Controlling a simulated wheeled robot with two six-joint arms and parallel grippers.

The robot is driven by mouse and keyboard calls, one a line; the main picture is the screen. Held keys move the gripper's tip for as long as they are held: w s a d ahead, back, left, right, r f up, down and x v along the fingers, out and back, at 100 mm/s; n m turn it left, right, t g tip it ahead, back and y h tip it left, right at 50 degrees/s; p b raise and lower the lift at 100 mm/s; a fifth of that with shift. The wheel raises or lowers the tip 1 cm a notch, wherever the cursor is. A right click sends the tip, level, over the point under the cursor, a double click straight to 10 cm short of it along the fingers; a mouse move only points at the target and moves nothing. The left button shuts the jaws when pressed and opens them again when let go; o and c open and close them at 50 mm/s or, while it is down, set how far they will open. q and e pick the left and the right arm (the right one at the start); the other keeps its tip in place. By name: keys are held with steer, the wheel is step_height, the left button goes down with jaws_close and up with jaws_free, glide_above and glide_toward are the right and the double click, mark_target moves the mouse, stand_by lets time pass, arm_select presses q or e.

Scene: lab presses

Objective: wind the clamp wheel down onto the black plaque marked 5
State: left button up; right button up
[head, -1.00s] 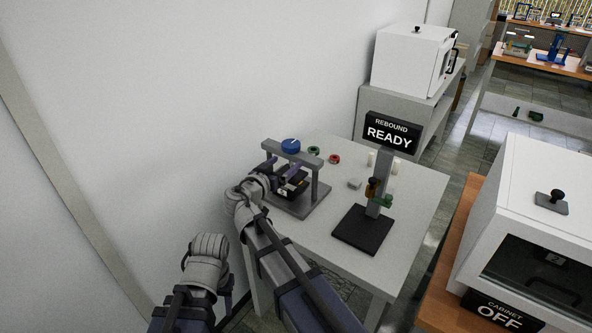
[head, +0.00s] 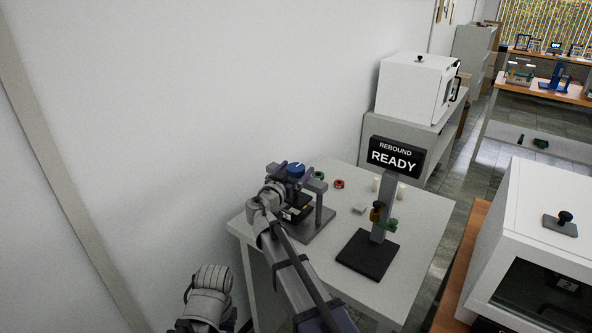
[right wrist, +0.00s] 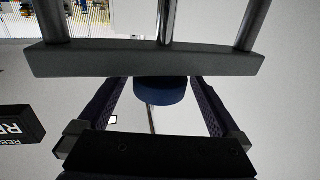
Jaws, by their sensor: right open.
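The clamp press (head: 318,231) stands on the white table, with a blue wheel (head: 296,170) on top of its crossbar. A dark plaque (head: 298,213) lies low in the press, partly hidden by my right arm; I cannot read its number. My right gripper (head: 287,168) is open at wheel height. In the right wrist view, the blue wheel (right wrist: 160,92) shows between its two fingers (right wrist: 158,84), with gaps on both sides. The grey crossbar (right wrist: 150,60) passes close to the fingertips. My left arm shows at the bottom, its gripper out of sight.
A stand with a black base (head: 368,255) and the "REBOUND READY" sign (head: 396,158) is right of the press. A white cabinet (head: 535,225) stands at right. The front of the table (head: 385,295) is clear.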

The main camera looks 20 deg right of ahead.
steer(key=shift+w+d, duration=0.2)
steer(key=c, duration=1.3)
